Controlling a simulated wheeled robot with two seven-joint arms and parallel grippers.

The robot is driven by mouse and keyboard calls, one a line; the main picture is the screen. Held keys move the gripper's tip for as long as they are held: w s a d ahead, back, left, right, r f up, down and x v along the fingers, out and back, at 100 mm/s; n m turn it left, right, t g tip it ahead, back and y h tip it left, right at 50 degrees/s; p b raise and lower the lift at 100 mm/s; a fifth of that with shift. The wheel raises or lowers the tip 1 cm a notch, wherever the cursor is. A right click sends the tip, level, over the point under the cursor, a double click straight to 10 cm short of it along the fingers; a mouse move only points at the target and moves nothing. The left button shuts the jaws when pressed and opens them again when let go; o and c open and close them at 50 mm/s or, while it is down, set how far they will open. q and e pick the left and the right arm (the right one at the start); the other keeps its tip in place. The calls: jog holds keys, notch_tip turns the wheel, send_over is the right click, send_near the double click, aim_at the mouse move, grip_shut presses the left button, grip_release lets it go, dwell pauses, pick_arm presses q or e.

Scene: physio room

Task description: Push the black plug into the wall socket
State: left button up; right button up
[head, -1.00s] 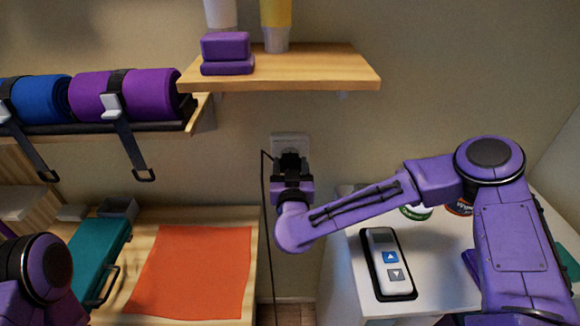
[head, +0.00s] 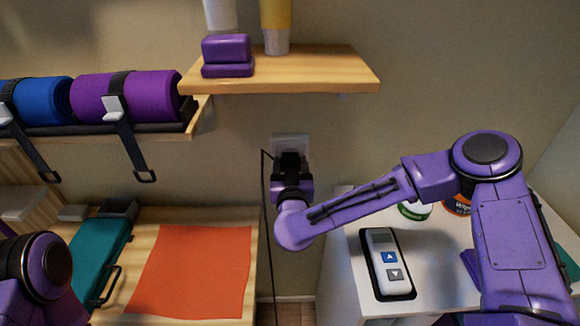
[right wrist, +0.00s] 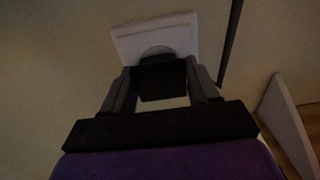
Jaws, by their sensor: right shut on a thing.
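The white wall socket (head: 291,143) is on the wall below the wooden shelf; its lower part is hidden behind my right gripper (head: 290,165). In the right wrist view the socket (right wrist: 155,36) shows as a white plate just beyond the fingertips. My right gripper (right wrist: 162,82) is shut on the black plug (right wrist: 162,78), which is between its two fingers and in front of the socket's round recess. I cannot tell how deep the plug sits. A black cord (head: 264,220) hangs down left of the gripper. My left arm shows at the lower left, but its gripper is out of view.
A wooden shelf (head: 330,72) with a purple block (head: 226,52) and bottles is above the socket. A white cabinet (head: 345,285) with a remote (head: 387,262) stands at right. A wooden table with an orange cloth (head: 193,270) and a teal case (head: 98,255) is at left.

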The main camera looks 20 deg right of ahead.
jog(key=shift+w, duration=0.2)
jog(key=o, duration=1.1)
jog(key=shift+c, duration=0.2)
jog(key=b+v, duration=0.2)
jog(key=v, duration=0.8)
jog(key=shift+s+b, duration=0.3)
